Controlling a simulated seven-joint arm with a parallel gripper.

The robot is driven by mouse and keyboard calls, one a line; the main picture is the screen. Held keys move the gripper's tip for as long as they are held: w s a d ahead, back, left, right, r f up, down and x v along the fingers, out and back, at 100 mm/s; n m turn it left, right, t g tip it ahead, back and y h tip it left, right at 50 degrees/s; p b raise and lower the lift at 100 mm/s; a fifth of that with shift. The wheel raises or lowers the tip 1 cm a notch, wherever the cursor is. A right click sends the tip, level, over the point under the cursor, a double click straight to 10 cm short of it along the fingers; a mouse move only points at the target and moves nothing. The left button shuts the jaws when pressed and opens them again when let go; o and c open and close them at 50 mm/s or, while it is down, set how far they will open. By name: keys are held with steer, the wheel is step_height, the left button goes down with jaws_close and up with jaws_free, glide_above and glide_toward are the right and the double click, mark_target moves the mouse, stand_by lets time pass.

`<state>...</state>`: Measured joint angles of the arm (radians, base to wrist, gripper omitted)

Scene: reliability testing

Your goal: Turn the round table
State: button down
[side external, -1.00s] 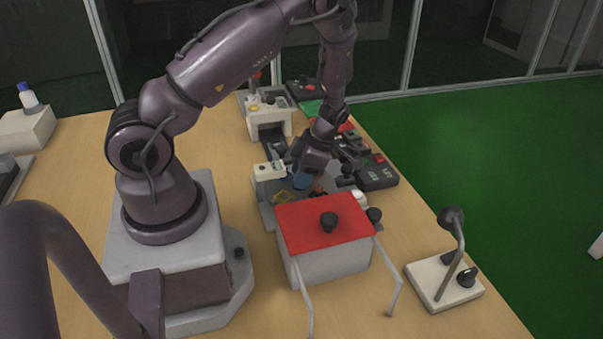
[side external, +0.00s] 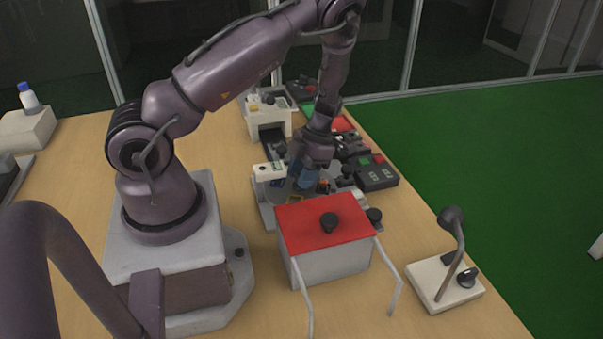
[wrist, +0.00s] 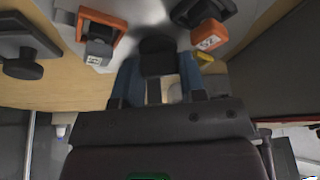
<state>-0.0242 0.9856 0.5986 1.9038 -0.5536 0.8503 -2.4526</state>
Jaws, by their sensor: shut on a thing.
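The round table (wrist: 150,10) is a grey disc with orange-and-black fixtures around it. In the side external view its grey top (side external: 283,194) shows partly, behind the red-topped box and below my gripper. My gripper (side external: 305,182) has blue fingers and reaches down over the disc. In the wrist view my gripper (wrist: 158,72) is shut on a dark knob (wrist: 158,50) that stands between the fingers at the disc. An orange fixture (wrist: 101,28) sits left of the knob, and another orange fixture (wrist: 209,35) sits to its right.
A red-topped box (side external: 325,220) with a black knob and metal rails stands close in front. Black control boxes (side external: 374,175) lie to the right, and a white machine (side external: 268,115) stands behind. A lamp-like stand (side external: 445,285) is at front right. The wooden table beside it is partly clear.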

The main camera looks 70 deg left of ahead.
steer(key=shift+n+t+h, duration=0.4)
steer(key=shift+n+h, duration=0.2)
steer(key=shift+n, duration=1.6)
steer(key=c, duration=0.7)
jaws_free()
